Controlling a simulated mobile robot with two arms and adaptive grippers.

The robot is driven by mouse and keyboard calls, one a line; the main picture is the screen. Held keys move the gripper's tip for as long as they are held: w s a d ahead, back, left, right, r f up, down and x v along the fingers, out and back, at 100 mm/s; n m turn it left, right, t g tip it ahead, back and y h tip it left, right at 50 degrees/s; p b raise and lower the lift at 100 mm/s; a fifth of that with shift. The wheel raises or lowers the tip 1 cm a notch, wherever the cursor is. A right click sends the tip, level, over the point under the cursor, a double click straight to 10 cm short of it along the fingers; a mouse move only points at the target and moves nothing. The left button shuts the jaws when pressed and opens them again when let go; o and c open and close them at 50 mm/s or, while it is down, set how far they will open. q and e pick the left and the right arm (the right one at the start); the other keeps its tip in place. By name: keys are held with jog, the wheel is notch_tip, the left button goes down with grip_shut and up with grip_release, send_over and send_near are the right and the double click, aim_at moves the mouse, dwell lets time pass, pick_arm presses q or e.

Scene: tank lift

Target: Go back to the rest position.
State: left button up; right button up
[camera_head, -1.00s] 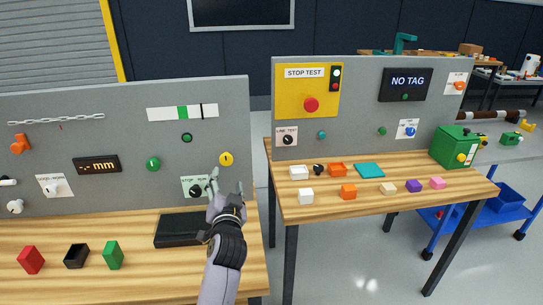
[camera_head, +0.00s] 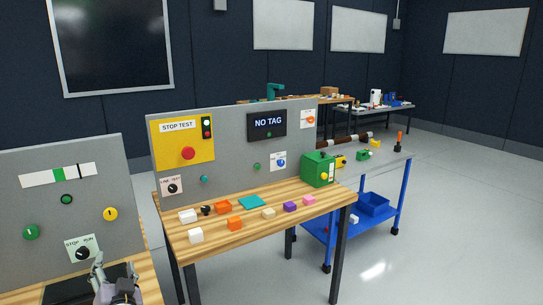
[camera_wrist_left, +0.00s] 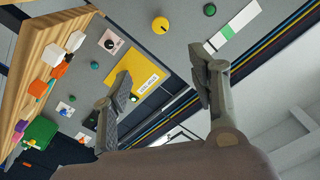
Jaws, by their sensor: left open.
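My left gripper (camera_head: 112,278) shows at the bottom left of the head view, in front of the left panel (camera_head: 110,190) and just below its STOP/RUN knob (camera_head: 82,253). In the left wrist view its two fingers (camera_wrist_left: 163,92) stand well apart with nothing between them. The fingers look apart from the panel. My right gripper shows in neither view.
A wooden table (camera_head: 262,233) to the right bears several small coloured blocks, a green box (camera_head: 318,169) and a panel with a STOP TEST button (camera_head: 188,153). A blue cart (camera_head: 378,236) stands beyond. Grey floor (camera_head: 450,220) is clear at right.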

pick_arm(q)
jog(key=s+d+f+g+h, duration=0.3)
jog(key=s+d+f, duration=0.1)
jog(key=s+f, duration=0.4)
jog(key=s+d+f+g+h, duration=0.2)
jog(key=s+d+f+g, duration=0.15)
jog(key=s+f, duration=0.5)
jog(key=s+d+f+m+g+h, duration=0.1)
jog(key=s+d+f+g+h, duration=0.15)
jog(key=s+d, duration=0.45)
jog(key=s+d+f+g+h, duration=0.2)
jog(key=s+f+g, duration=0.1)
jog(key=s, duration=0.7)
notch_tip(320, 180, down, 27)
jog(key=s+g, duration=0.1)
jog(key=s, duration=0.1)
jog(key=s+a+f+g, duration=0.1)
jog(key=s+a+f, duration=0.1)
jog(key=s+f, duration=1.2)
jog(key=shift+s+a+f+m, duration=0.35)
jog(key=shift+s+a+m, duration=0.05)
jog(key=shift+s, duration=0.85)
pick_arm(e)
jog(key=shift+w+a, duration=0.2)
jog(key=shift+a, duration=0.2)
